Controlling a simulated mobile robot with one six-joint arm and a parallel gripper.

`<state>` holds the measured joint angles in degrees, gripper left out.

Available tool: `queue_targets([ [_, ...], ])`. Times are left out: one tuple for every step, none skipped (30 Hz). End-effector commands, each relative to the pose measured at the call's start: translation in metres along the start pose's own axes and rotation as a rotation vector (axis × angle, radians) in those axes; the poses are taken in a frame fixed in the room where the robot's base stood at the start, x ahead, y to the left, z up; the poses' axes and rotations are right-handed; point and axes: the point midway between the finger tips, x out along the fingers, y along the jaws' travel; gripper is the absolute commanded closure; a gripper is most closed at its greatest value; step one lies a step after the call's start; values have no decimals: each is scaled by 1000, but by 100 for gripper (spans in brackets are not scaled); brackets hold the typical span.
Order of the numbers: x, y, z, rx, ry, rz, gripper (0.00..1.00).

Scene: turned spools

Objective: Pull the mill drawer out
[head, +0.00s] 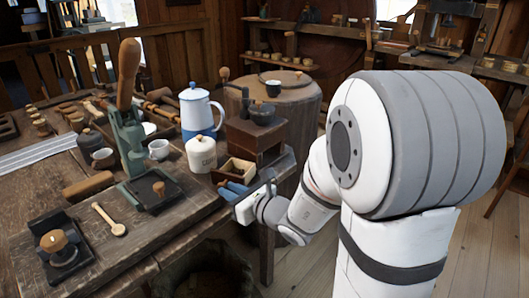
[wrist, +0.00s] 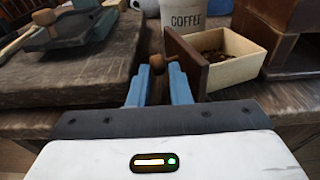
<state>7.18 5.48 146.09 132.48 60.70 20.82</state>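The mill (head: 256,137) is a dark brown box with a bowl-like top, standing near the table's right edge. Its drawer (head: 238,167) stands out from the front. In the wrist view the drawer (wrist: 238,68) has pale wooden sides, a darker front panel (wrist: 187,60) and dark brown bits inside. A small brown knob (wrist: 157,62) sticks out from the panel to the left. My gripper (wrist: 158,72) has its blue fingers on either side of this knob, close against it, and appears shut on it. In the head view my gripper (head: 233,190) is at the drawer's front.
A cream coffee canister (head: 201,154) stands just left of the mill, with a white and blue pot (head: 197,112) behind it. A green press (head: 130,145), a white mug (head: 158,149) and a wooden spoon (head: 110,220) are farther left. Open floor lies to the right.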

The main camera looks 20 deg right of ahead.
Motion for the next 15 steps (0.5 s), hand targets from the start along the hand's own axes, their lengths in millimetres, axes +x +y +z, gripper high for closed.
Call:
queue_targets([
  [0, 0, 0, 0, 0, 1, 78],
  [0, 0, 0, 0, 0, 1, 76],
  [0, 0, 0, 0, 0, 1, 72],
  [0, 0, 0, 0, 0, 1, 70],
  [0, 0, 0, 0, 0, 1, 68],
  [0, 0, 0, 0, 0, 1, 64],
  [0, 0, 0, 0, 0, 1, 62],
  [0, 0, 0, 0, 0, 1, 61],
  [0, 0, 0, 0, 0, 1, 61],
  [0, 0, 0, 0, 0, 1, 61],
  [0, 0, 0, 0, 0, 1, 61],
  [0, 1, 0, 0, 0, 1, 61],
  [0, 1, 0, 0, 0, 2, 61],
  [0, 1, 0, 0, 0, 1, 61],
  [0, 0, -1, -1, -1, 2, 61],
])
